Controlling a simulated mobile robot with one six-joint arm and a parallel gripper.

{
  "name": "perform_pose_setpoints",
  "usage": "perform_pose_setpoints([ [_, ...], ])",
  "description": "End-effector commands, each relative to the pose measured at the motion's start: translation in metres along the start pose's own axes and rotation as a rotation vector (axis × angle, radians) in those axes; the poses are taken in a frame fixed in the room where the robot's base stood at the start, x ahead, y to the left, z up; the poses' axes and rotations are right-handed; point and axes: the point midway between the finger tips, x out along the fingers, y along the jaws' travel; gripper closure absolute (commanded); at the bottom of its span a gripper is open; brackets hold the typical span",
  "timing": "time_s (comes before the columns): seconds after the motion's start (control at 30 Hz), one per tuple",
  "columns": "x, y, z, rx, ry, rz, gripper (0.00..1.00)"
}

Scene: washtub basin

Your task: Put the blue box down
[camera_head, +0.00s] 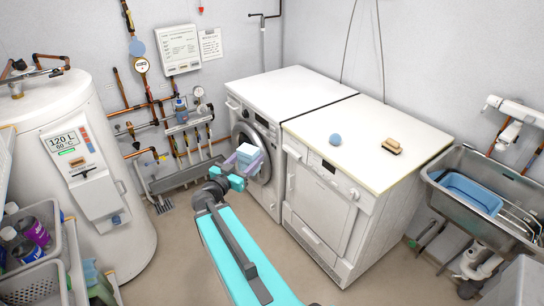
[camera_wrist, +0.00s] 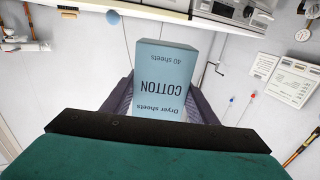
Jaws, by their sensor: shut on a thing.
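The blue box (camera_wrist: 163,85) is a light blue carton printed "COTTON" and "Dryer sheets", upside down in the wrist view. My gripper (camera_wrist: 165,95) is shut on it, one dark finger on each side. In the head view the box (camera_head: 249,153) is held in the air in front of the washing machine's round door, and my gripper (camera_head: 247,163) partly hides it. The hidden sides of the box cannot be seen.
The white washing machine (camera_head: 282,88) and the dryer (camera_head: 372,127) stand side by side. A blue ball (camera_head: 335,139) and a wooden brush (camera_head: 391,147) lie on the dryer top. A metal sink (camera_head: 440,165) holds a blue basin (camera_head: 471,193) at right. A white boiler (camera_head: 127,229) stands left.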

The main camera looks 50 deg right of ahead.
Motion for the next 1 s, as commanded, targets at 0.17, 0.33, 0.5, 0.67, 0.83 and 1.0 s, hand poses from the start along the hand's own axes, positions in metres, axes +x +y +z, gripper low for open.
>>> perform_pose_setpoints([
  [0.17,-0.042,-0.038,0.001,0.002,0.0,-0.064,0.72],
  [0.33,-0.082,-0.068,0.001,0.003,-0.001,-0.121,0.72],
  [0.5,-0.123,-0.094,0.002,0.003,-0.003,-0.176,0.72],
  [0.67,-0.164,-0.117,0.002,0.003,-0.004,-0.229,0.72],
  [0.83,-0.209,-0.136,0.002,0.004,-0.006,-0.285,0.72],
  [1.0,-0.255,-0.153,0.003,0.003,-0.009,-0.342,0.72],
])
